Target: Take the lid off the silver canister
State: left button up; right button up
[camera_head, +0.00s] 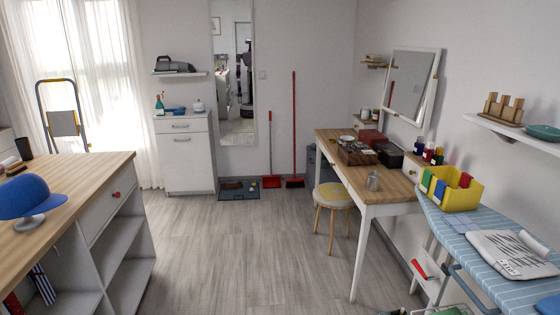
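Behind the canister are a brown box (357,153) and a dark box (390,155). A stool (334,196) stands at the table's left side. An ironing board (483,240) with a yellow bin (452,193) is at the right. The middle floor is free.

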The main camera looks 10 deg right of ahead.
aim_at(373, 174)
jog(key=i, duration=1.8)
jog(key=i+z, duration=0.4)
jog(key=i+j+z, duration=0.2)
jog(key=i+z, duration=0.2)
jog(key=i+j+z, duration=0.8)
jog(key=k+l, duration=0.1)
